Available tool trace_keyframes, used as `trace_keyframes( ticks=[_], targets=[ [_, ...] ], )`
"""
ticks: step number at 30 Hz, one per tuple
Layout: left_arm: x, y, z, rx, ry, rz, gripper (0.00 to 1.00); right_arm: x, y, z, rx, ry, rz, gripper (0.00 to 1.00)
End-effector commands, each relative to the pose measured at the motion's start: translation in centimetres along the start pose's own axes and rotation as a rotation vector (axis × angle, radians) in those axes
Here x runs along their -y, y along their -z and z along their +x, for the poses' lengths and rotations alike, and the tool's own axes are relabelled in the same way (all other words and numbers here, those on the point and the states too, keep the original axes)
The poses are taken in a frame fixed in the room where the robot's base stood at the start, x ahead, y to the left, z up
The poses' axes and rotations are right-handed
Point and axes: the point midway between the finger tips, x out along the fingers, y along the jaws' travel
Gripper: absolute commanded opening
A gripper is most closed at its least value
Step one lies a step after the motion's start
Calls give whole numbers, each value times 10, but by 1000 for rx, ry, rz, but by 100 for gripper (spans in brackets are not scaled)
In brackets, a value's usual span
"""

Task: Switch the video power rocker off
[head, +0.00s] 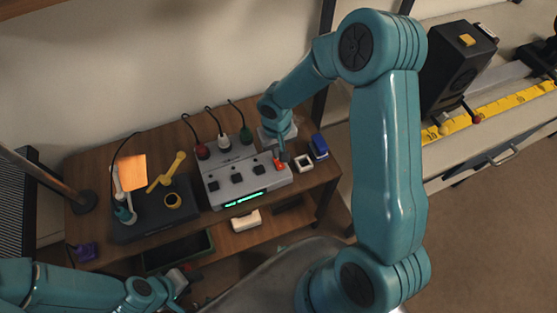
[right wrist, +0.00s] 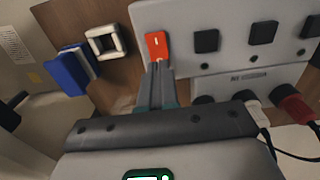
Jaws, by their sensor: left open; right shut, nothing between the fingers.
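The video power rocker is most likely the red rocker (head: 279,165) at the right end of a grey switch box (head: 215,199). In the right wrist view the red rocker (right wrist: 157,46) carries a small white mark, and black switches (right wrist: 207,41) sit beside it. My right gripper (head: 283,157) is shut and empty, its tips at the red rocker's edge; in the right wrist view the closed fingertips (right wrist: 159,66) meet its lower end. I cannot tell whether they press on it. My left gripper (head: 180,278) is open and empty at the lower left, away from the box.
Red, white and green plugs with cables stand behind the box. A white square frame (head: 303,163) and a blue block (head: 319,147) lie right of it. A black base with a yellow part (head: 172,200) is at left. A white block (head: 246,220) lies in front.

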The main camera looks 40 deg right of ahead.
Motion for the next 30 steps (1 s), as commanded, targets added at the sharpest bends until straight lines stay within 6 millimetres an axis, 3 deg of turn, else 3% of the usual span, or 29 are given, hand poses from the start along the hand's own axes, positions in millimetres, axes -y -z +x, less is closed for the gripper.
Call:
trace_keyframes(
  ticks=[30],
  targets=[
    [4, 0, 11, 0, 0, 0, 43, 0, 0, 11, 0, 0, 0, 0]
  ],
)
